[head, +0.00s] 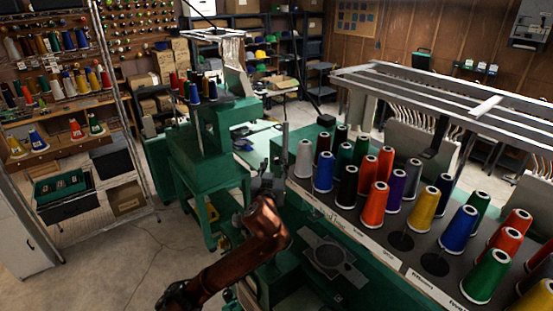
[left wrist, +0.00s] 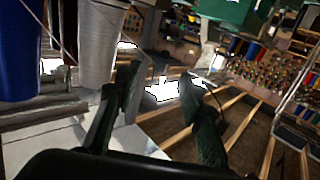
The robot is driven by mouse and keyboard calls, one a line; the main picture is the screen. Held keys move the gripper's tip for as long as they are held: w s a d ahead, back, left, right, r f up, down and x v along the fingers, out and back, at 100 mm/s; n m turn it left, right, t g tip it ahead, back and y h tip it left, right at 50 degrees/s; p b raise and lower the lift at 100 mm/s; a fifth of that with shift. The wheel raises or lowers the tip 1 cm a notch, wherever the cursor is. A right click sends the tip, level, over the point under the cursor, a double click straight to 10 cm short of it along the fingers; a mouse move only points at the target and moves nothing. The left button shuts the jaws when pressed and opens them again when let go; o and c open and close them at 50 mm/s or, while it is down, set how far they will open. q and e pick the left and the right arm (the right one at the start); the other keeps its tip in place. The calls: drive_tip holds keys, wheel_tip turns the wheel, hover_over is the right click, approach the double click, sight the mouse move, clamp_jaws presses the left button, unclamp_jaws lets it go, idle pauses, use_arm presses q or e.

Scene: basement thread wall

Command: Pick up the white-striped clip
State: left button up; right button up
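I cannot make out a white-striped clip in either view. My left gripper (head: 279,160) is at the end of the copper-coloured arm, beside the left end of the thread rack and just left of the white cone (head: 304,158). In the left wrist view its two dark green fingers (left wrist: 162,80) are spread apart, with nothing visible held between them. The white cone (left wrist: 102,38) shows close behind the left finger there, with a blue cone (left wrist: 17,50) beside it. My right gripper is in neither view.
The rack (head: 405,241) on the right carries several coloured thread cones, with metal bars above it. A green machine (head: 213,150) stands left of my gripper. A wire shelf unit (head: 70,103) stands at the far left. Concrete floor (head: 125,245) between them is clear.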

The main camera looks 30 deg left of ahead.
sight(276, 161)
use_arm(q)
drive_tip(key=shift+x, duration=1.15)
drive_tip(key=shift+w+a, duration=0.15)
drive_tip(key=shift+w, duration=0.1)
drive_tip(key=shift+s, duration=0.1)
drive_tip(key=shift+c, duration=0.3)
drive_tip(key=shift+c, duration=0.8)
clamp_jaws()
